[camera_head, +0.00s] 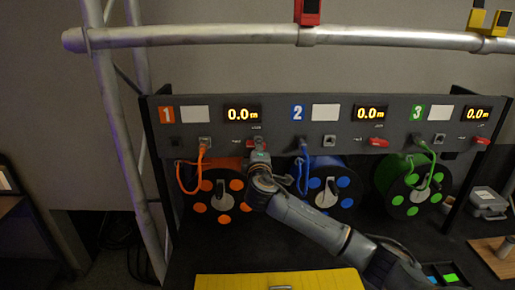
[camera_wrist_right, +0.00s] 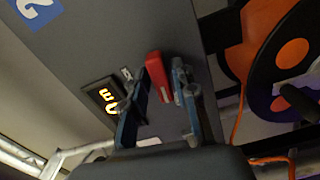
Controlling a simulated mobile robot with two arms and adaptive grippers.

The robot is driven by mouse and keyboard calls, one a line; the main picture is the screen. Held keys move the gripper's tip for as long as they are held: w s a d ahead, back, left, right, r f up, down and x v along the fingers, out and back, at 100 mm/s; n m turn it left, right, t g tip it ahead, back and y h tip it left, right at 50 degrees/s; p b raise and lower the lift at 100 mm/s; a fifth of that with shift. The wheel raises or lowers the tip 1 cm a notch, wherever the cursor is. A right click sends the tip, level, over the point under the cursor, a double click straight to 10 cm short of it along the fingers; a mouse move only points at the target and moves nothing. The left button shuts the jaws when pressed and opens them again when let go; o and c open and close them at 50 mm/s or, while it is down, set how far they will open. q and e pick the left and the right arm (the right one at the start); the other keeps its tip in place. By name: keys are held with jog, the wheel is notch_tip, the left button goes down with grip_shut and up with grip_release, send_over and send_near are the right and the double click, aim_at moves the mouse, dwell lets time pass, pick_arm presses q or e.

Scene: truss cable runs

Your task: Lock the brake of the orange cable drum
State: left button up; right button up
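The orange cable drum (camera_head: 225,219) hangs under panel section 1, with an orange cable running up to a socket. It also shows at the right of the right wrist view (camera_wrist_right: 292,53). My right gripper (camera_head: 259,151) is up at the panel, right of the orange plug, and mostly covers the red lever of section 1. In the right wrist view the red lever (camera_wrist_right: 158,76) stands between the fingers of the right gripper (camera_wrist_right: 168,85). The fingers are apart, with a gap on the lever's right side. The left gripper is out of view.
Section 1's display (camera_head: 242,114) reads 0.0m. The blue drum (camera_head: 343,182) and green drum (camera_head: 398,200) hang to the right, with red levers (camera_head: 377,142) above. A truss bar (camera_head: 200,36) crosses above the panel. A yellow case (camera_head: 235,281) lies in front.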

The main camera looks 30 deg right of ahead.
grip_shut()
jog(key=shift+m+b, duration=6.7)
jog(key=shift+m, duration=1.6)
jog(key=shift+o, duration=2.4)
grip_release()
